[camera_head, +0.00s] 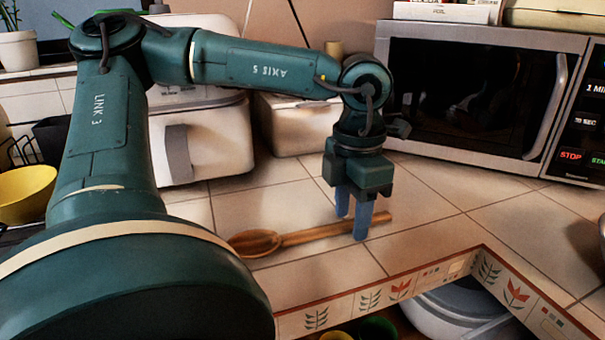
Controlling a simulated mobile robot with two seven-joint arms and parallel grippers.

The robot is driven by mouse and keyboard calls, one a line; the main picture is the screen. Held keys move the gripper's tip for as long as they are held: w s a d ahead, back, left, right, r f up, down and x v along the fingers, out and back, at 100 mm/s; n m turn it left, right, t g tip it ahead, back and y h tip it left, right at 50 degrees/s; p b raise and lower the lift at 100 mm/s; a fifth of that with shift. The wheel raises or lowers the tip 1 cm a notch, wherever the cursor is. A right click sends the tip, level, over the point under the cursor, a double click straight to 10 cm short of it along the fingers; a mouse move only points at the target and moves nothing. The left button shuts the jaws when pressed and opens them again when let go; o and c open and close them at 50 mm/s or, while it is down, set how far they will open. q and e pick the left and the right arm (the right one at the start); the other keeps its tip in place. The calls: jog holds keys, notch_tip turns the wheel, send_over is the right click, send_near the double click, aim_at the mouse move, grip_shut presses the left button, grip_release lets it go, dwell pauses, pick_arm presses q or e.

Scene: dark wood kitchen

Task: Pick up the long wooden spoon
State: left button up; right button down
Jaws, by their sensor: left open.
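The long wooden spoon (307,236) lies on the tiled counter (440,200), its bowl at the left and its handle reaching right, slightly away from the counter edge. My left gripper (352,225) points down over the handle with its two blue fingers open. One finger is on the near side of the handle and covers a small part of it; the other is behind it. Whether the fingers touch the spoon I cannot tell. My right gripper does not show.
A microwave (455,98) stands behind the gripper at the right. A cream box (297,125) and a white appliance (205,140) stand behind the spoon. A yellow bowl (25,194) is at the far left. The counter's patterned front edge (400,290) is close by; free tiles lie to the right.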

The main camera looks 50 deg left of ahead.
pick_arm(q)
jog(key=shift+c, duration=0.4)
grip_shut()
jog(key=shift+r, duration=0.15)
